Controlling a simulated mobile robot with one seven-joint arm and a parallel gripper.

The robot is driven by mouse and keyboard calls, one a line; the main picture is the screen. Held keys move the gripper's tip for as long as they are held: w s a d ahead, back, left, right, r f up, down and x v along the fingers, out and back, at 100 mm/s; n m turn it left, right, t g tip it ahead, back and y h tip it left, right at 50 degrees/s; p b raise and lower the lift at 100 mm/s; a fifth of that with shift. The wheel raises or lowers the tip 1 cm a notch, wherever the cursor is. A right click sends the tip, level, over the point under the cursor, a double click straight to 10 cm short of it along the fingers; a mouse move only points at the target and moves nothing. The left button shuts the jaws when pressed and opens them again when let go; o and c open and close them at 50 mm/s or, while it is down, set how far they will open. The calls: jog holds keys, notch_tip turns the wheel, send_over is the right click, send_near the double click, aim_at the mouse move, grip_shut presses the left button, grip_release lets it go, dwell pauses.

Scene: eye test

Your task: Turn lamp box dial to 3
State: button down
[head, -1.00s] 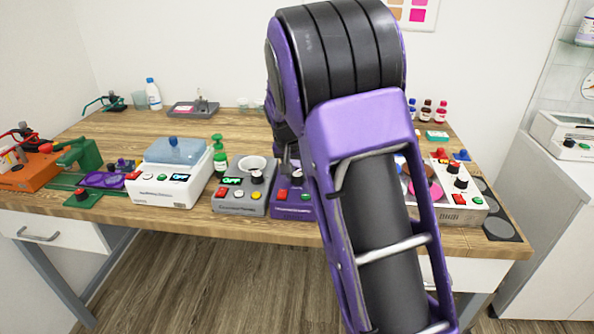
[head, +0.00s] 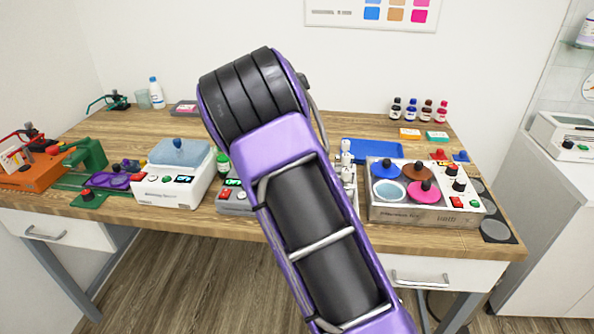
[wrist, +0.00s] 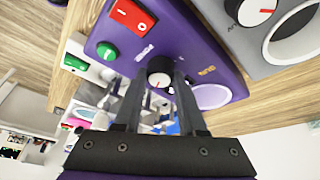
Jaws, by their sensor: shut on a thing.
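In the wrist view a purple box (wrist: 205,45) carries a black dial (wrist: 160,66) with a pale face and a small red mark. It also has a red rocker switch, a green button and a round white opening. Its label is too small to read, so I cannot confirm that it is the lamp box. My gripper (wrist: 160,82) is shut on the dial, one dark finger on each side. The dial's scale and setting are not readable. In the head view my arm hides this box and my gripper.
A grey box (wrist: 270,60) with its own dial stands beside the purple box. In the head view, a white lidded device (head: 165,190) is left. A metal box with coloured discs (head: 380,214) and small bottles (head: 411,110) are right. A blue tray (head: 372,151) lies behind.

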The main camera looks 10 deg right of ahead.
jog(key=shift+m+g, duration=0.3)
jog(key=shift+m, duration=0.2)
jog(key=shift+c, duration=2.4)
grip_release()
jog(key=p+v, duration=0.1)
jog(key=v, duration=1.6)
jog(key=shift+a+r, duration=0.15)
jog(key=shift+r, duration=0.05)
